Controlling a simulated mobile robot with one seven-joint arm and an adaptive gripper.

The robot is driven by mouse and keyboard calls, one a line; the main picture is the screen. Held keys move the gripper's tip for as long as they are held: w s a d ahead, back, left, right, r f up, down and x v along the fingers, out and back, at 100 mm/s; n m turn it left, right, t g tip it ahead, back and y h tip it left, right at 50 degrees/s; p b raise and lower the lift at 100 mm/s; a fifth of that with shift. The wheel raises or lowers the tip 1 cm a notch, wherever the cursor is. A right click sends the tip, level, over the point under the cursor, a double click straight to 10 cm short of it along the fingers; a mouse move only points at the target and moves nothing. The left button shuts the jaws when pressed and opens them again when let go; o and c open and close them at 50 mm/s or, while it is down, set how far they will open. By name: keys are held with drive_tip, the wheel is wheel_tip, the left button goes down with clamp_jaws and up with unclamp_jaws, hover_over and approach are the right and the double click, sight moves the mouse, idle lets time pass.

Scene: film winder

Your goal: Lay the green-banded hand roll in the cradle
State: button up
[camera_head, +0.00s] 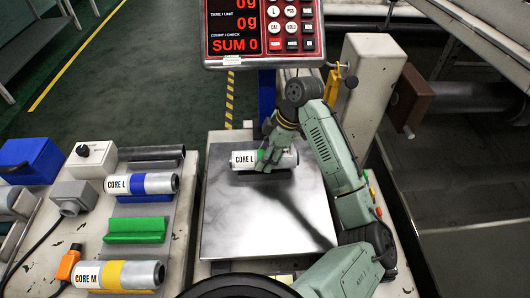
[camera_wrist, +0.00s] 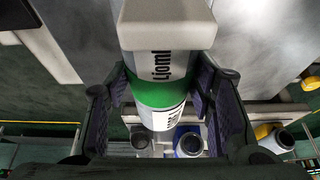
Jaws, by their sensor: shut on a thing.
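The green-banded hand roll (camera_head: 285,160), a pale cylinder with a "CORE L" label, lies level over the back half of the metal scale plate (camera_head: 262,232). My gripper (camera_head: 268,148) is shut on it around the green band, which shows between the two fingers in the wrist view (camera_wrist: 153,93). A dark grey strip lies right under the roll; I cannot tell whether it is a support or a shadow, or whether the roll touches it. On the bench at left, a green cradle (camera_head: 137,230) stands empty.
A blue-banded roll (camera_head: 158,183) lies behind the green cradle and a yellow-banded roll (camera_head: 140,275) in front of it. The red scale display (camera_head: 262,30) stands behind the plate. A blue box (camera_head: 30,160) is at far left. The plate's front half is clear.

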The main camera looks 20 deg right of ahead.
drive_tip(key=shift+f, duration=0.35)
drive_tip(key=o, duration=1.5)
drive_tip(key=v, duration=1.2)
drive_tip(key=shift+s, duration=0.1)
